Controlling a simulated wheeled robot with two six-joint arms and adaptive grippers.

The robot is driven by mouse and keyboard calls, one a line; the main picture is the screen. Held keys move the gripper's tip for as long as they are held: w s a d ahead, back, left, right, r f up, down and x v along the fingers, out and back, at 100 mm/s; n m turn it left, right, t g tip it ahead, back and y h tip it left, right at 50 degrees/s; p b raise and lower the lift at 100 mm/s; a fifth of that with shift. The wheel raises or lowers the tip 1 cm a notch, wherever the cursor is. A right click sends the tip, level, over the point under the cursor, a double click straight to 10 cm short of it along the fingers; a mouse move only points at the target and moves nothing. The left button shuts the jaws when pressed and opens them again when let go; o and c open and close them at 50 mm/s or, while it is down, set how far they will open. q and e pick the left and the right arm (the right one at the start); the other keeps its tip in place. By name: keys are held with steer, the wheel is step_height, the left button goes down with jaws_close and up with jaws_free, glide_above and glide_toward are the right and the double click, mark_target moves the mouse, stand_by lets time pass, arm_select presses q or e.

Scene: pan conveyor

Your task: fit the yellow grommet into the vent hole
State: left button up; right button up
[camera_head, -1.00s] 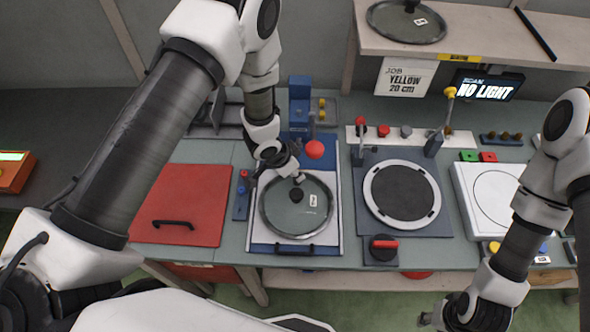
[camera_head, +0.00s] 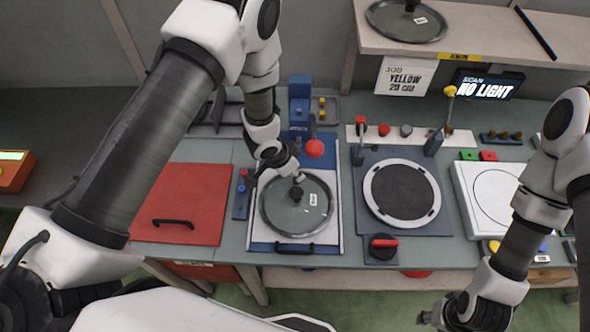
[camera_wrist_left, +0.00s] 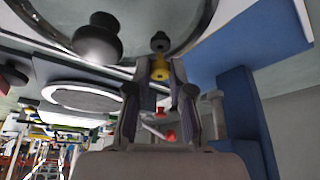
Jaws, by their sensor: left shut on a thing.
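The glass lid (camera_head: 277,217) with a dark rim and black knob (camera_head: 296,193) lies on the blue-edged white plate at the middle of the bench. My left gripper (camera_head: 300,177) is just above the lid's far part, behind the knob. In the left wrist view its fingers (camera_wrist_left: 160,82) are shut on the yellow grommet (camera_wrist_left: 160,69), held close to the lid; the knob (camera_wrist_left: 97,42) is to the left. A small dark round piece (camera_wrist_left: 160,42) shows just beyond the grommet.
A red ball-topped lever (camera_head: 315,148) stands close behind the lid. A round burner (camera_head: 402,191) is to the right, a red panel (camera_head: 190,205) to the left. A sign (camera_head: 405,76) reads yellow 20 cm; a screen (camera_head: 487,87) reads NO LIGHT.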

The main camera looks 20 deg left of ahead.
arm_select(q)
steer(key=shift+f+b, duration=0.6)
steer(key=shift+f, duration=0.3)
steer(key=o, duration=0.8)
steer(key=v, duration=1.2)
steer(key=shift+w, duration=0.1)
